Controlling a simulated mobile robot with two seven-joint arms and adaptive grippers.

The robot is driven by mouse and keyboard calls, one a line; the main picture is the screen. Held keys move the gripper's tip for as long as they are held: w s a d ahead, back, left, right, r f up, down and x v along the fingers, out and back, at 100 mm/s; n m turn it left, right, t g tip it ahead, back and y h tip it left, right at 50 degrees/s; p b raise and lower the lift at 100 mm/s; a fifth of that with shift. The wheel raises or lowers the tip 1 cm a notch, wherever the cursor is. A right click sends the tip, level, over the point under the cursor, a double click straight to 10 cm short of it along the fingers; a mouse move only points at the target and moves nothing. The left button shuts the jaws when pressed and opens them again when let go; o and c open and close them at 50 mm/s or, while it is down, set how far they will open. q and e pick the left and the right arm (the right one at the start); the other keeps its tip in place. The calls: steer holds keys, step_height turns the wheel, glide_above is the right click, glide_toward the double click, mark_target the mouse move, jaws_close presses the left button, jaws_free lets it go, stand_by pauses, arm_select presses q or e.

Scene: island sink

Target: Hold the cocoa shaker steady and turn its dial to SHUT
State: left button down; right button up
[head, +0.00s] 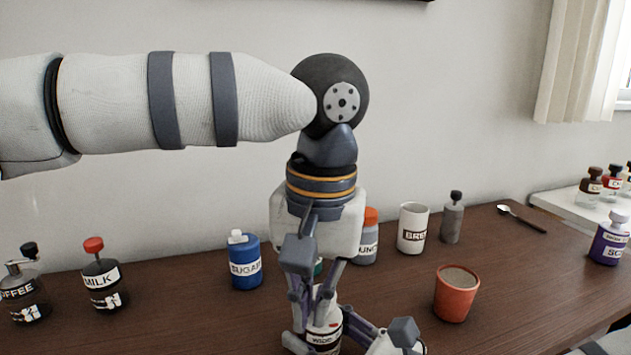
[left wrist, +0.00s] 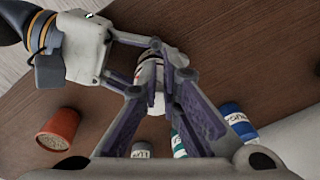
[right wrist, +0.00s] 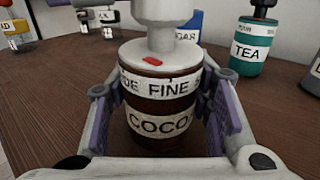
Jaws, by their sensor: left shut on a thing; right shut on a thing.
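The cocoa shaker (right wrist: 160,120) is a brown jar with a white COCO label, standing upright on the wooden counter. Its upper band, the dial (right wrist: 165,86), reads "DE FINE" here, with a red mark (right wrist: 152,61) above it around the gap between the words. It partly shows in the head view (head: 323,340), where "WIDE" is readable. My right gripper (right wrist: 156,103) is shut on the shaker's body, fingers on both sides. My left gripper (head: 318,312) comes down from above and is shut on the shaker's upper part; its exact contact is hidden. A pale knob stands on top.
A blue sugar jar (head: 245,263), an orange-topped jar (head: 368,240) and a teal tea jar (right wrist: 248,50) stand behind. A mug (head: 412,230) and terracotta cup (head: 456,296) are to the right. Milk (head: 103,280) and coffee (head: 22,290) bottles stand at left. The front right counter is clear.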

steer(key=shift+s+f, duration=0.15)
steer(key=shift+f, duration=0.1)
steer(key=shift+r, duration=0.1)
arm_select(q)
step_height(320, 180, up, 6)
steer(key=shift+s+d, duration=0.35)
steer(key=shift+s, duration=0.1)
arm_select(e)
steer(key=o, duration=1.3)
steer(key=shift+r, duration=0.1)
